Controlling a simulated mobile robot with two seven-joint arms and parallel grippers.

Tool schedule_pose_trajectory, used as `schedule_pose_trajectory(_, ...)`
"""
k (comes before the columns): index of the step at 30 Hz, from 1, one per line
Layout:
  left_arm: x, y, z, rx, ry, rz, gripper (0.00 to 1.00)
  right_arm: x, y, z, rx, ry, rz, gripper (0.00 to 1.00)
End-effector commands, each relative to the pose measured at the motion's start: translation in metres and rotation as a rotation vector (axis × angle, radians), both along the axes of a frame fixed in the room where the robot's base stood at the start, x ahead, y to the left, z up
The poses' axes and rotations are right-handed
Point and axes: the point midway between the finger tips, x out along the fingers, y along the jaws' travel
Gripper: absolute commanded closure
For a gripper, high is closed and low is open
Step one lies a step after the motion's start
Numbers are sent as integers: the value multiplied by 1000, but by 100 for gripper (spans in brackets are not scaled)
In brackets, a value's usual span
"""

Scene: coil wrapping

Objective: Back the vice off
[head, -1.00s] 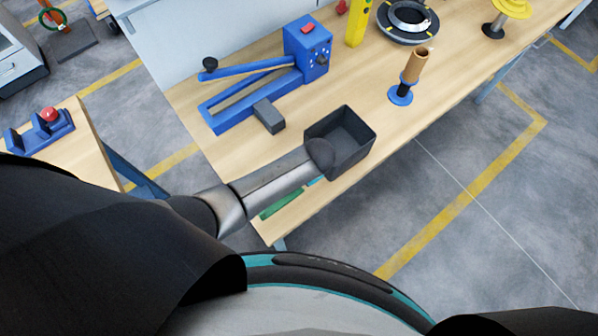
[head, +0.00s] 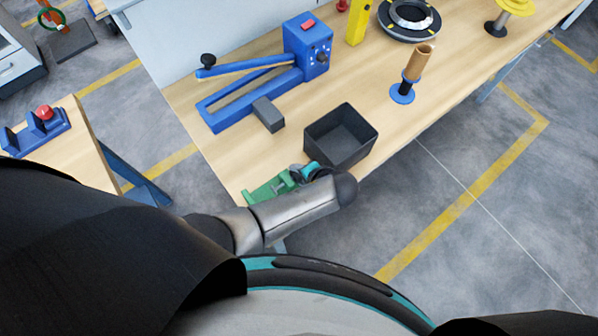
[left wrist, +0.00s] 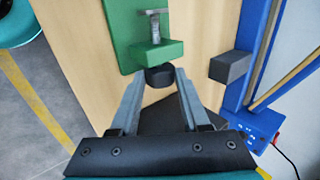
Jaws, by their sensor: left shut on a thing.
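The green vice (head: 265,190) sits at the near left corner of the workbench, partly hidden by my left arm in the head view. The left wrist view shows its green body (left wrist: 122,38), a grey T-shaped screw part, a green cross block (left wrist: 155,53) and a dark round knob (left wrist: 160,77) on the near end. My left gripper (left wrist: 160,80) has its two fingers on either side of this knob and is shut on it. In the head view my left gripper (head: 305,171) is at the vice's right end, mostly hidden. My right gripper is not in view.
A dark open bin (head: 341,152) stands just beyond the gripper. A blue-based spindle with a tan tube (head: 418,63) stands to the right. The bench's front edge is close to my arm.

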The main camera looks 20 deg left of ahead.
Motion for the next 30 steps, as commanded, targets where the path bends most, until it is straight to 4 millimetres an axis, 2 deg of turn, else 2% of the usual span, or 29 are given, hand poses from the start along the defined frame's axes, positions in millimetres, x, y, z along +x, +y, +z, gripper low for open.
schedule_pose_trajectory(1,-3,2,-2,3,9,4,89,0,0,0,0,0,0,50)
schedule_pose_trajectory(2,-3,2,-2,3,9,4,50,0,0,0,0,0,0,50)
schedule_pose_trajectory(6,-2,2,-2,2,9,3,38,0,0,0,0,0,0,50)
schedule_pose_trajectory(13,-1,0,0,-6,8,2,38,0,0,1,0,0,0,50)
schedule_pose_trajectory(18,1,3,6,-89,70,4,38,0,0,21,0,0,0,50)
schedule_pose_trajectory(24,4,6,3,-214,168,5,38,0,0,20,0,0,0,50)
schedule_pose_trajectory(30,4,6,3,-257,202,1,38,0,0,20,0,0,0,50)
